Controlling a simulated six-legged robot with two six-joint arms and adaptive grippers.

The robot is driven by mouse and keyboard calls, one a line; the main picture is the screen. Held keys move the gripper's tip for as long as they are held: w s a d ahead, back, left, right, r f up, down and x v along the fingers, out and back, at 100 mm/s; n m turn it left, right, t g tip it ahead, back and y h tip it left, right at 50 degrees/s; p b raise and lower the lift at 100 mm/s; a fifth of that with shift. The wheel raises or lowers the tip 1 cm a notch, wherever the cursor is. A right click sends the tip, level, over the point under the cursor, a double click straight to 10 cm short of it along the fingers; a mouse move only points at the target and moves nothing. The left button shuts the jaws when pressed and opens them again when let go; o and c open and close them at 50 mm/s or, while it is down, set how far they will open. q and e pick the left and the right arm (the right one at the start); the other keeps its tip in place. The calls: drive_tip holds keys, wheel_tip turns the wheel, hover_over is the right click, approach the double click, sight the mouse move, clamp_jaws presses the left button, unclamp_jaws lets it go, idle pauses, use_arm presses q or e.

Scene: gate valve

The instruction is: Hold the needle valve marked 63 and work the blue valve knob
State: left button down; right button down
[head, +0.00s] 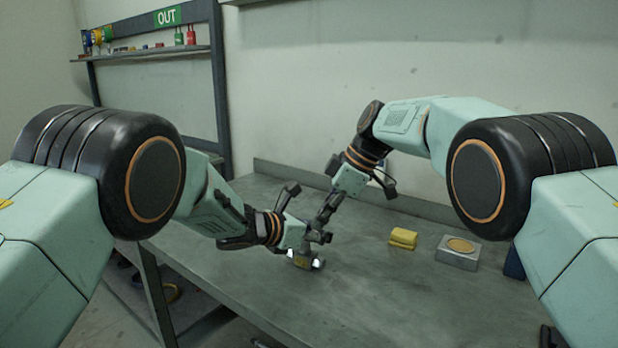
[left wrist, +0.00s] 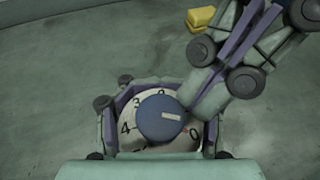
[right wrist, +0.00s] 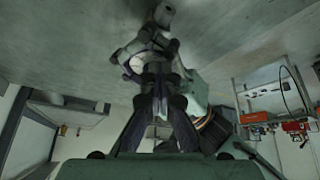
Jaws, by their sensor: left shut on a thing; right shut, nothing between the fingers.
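The blue knob (left wrist: 162,117) with a pale pointer mark sits on a pale dial (left wrist: 140,137) with black numbers, seen face-on in the left wrist view. The valve's metal body (head: 303,262) shows small in the head view, held just above or on the bench; I cannot tell which. The number 63 is not readable. My left gripper (head: 292,242) is shut on the valve, its fingers on both sides of the dial. My right gripper (head: 320,234) is shut and empty, its fingertips (left wrist: 200,98) beside the knob's upper right; contact is unclear.
A yellow block (head: 403,238) and a grey box with an orange disc top (head: 458,252) stand on the bench (head: 400,300) to the right. A dark blue thing (head: 513,263) is partly hidden by my right arm. A shelf (head: 150,50) with an OUT sign hangs at the back left.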

drive_tip(key=shift+w+a, duration=0.1)
drive_tip(key=shift+a, duration=0.2)
drive_tip(key=shift+d+r, duration=0.1)
drive_tip(key=shift+d, duration=0.3)
drive_tip(key=shift+s+d+r, duration=0.1)
drive_tip(key=shift+s+r, duration=0.05)
drive_tip(key=shift+r, duration=1.3)
drive_tip(key=shift+s+r, duration=0.1)
drive_tip(key=shift+r, duration=1.35)
drive_tip(key=shift+f, duration=3)
drive_tip(key=shift+w+a, duration=0.25)
drive_tip(key=shift+a, duration=0.3)
